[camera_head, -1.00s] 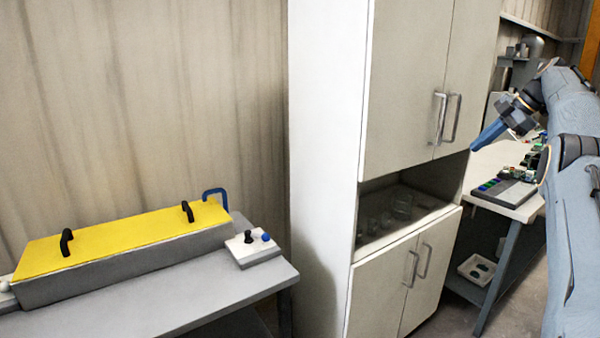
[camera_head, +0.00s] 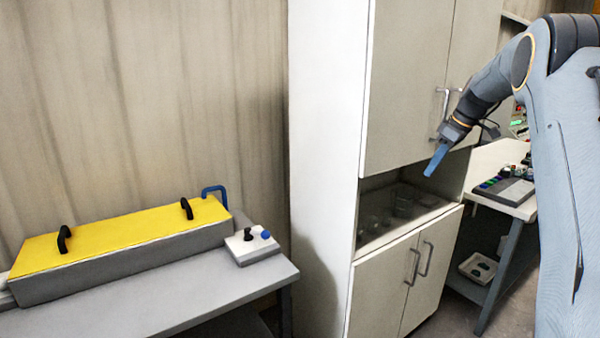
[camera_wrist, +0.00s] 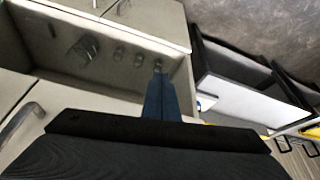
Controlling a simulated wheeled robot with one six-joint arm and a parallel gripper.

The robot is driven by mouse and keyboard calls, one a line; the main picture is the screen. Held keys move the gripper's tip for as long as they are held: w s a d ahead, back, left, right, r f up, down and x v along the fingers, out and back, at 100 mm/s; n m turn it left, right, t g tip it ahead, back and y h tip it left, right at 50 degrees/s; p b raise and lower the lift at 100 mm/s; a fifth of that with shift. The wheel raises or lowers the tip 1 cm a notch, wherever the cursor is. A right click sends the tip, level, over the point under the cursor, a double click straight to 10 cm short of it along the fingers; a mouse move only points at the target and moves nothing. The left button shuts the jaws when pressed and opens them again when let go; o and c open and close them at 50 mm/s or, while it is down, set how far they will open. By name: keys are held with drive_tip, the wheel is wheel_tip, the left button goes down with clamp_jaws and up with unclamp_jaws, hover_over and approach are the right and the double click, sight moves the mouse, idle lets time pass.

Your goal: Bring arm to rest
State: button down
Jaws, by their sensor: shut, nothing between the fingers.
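My gripper (camera_head: 436,160) has blue fingers and is on the right side of the head view, in front of the tall cabinet (camera_head: 325,150). It points down and to the left, near the cabinet's open shelf (camera_head: 370,232). In the wrist view my gripper (camera_wrist: 160,80) shows its blue fingers together, with nothing between them. The open shelf with several glass vessels (camera_wrist: 85,47) lies beyond the fingertips in that view.
A grey table (camera_head: 150,300) at the left holds a tank with a yellow lid (camera_head: 125,233) and a small control box (camera_head: 252,250). A bench (camera_head: 505,160) with electronic parts stands behind my arm at the right. A white tray (camera_head: 478,268) sits below it.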

drive_tip(key=s+a+f+m+h, duration=0.1)
drive_tip(key=s+a+f+m, duration=0.2)
drive_tip(key=s, duration=1)
drive_tip(key=s+a+f+m+g+h+b, duration=0.1)
drive_tip(key=s+a+f+m, duration=0.2)
drive_tip(key=s+a+f, duration=0.7)
drive_tip(key=s+a+f+m+g+h+b, duration=0.1)
drive_tip(key=s+a+f+m, duration=0.2)
drive_tip(key=s, duration=1.3)
drive_tip(key=a+f, duration=0.3)
drive_tip(key=a, duration=0.1)
drive_tip(key=shift+s+a+f, duration=0.15)
drive_tip(key=shift+s+a, duration=0.1)
drive_tip(key=shift+s, duration=0.05)
